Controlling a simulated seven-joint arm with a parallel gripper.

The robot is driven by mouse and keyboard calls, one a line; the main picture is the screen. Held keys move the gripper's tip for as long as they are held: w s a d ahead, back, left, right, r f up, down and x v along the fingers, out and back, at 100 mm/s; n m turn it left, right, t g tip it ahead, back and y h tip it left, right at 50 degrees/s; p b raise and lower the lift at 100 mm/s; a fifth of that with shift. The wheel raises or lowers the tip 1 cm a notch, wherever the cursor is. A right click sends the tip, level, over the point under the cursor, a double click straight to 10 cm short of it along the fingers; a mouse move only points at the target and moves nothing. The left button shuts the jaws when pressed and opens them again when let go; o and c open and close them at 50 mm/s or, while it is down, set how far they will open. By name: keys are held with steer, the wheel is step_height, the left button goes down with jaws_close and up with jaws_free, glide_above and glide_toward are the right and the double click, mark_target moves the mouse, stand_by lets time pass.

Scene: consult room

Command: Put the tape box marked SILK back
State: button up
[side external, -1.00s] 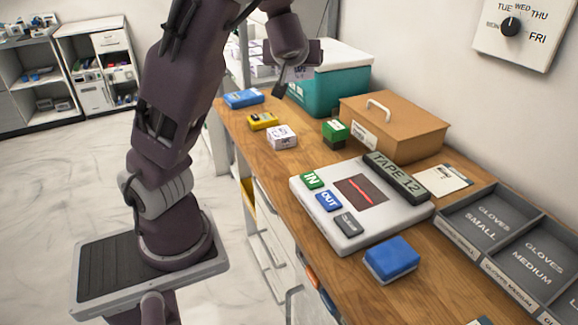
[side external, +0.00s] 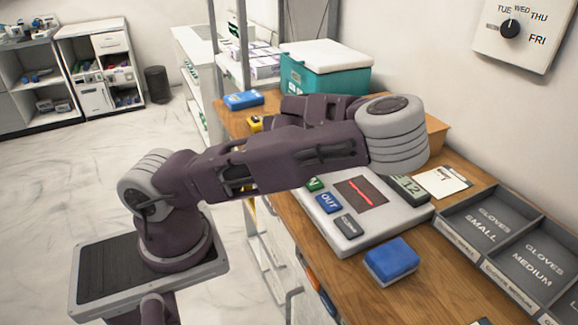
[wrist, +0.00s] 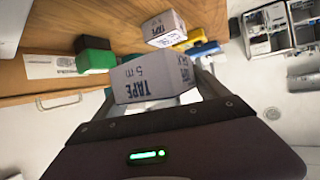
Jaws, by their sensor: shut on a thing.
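My gripper (wrist: 152,95) is shut on a white tape box (wrist: 150,80) in the wrist view. Its near face reads TAPE 5 m; I cannot read SILK on it. A second white box with similar lettering (wrist: 163,25) stands beyond it on the counter, apart from it. In the side view my arm's links hide the gripper and the held box. A shelf rack (side external: 250,65) with white boxes on it stands behind the counter.
A teal cooler (side external: 325,85) and a tan box (side external: 437,135), partly hidden, stand along the wall. A scanner plate (side external: 340,225), a blue box (side external: 390,260) and glove trays (side external: 490,225) lie nearer. Yellow (side external: 254,123) and blue (side external: 243,99) boxes lie at the far end.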

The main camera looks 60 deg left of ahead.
step_height(320, 180, down, 10)
steer(key=shift+r, duration=0.15)
steer(key=o, duration=1.3)
steer(key=shift+c, duration=0.2)
steer(key=v, duration=0.7)
steer(key=shift+s+d+r, duration=0.15)
steer(key=shift+d, duration=0.05)
